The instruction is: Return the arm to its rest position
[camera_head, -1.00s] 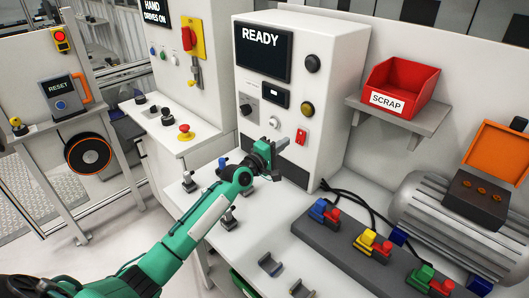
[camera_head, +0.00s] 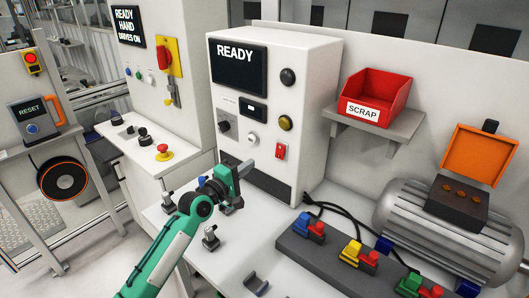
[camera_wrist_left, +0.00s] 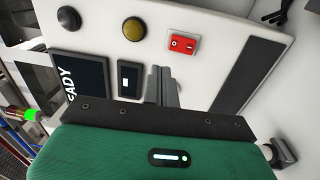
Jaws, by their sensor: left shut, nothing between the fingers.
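My left arm, green with dark joints, comes up from the bottom of the head view. Its left gripper (camera_head: 246,168) is in front of the lower part of the white READY cabinet (camera_head: 285,115), over the white bench (camera_head: 225,262). In the left wrist view the gripper fingers (camera_wrist_left: 163,86) are together with nothing between them. They point toward the cabinet's front panel and appear clear of its red switch (camera_wrist_left: 184,44) and amber button (camera_wrist_left: 133,28). I cannot judge the exact gap to the panel. My right gripper is not in view.
Small clamps (camera_head: 210,238) stand on the bench near my arm. A grey block with coloured connectors (camera_head: 350,252), black cables and a grey motor (camera_head: 440,225) lie to the right. A red SCRAP bin (camera_head: 375,95) sits on a shelf. An emergency-stop button (camera_head: 163,152) is at the left.

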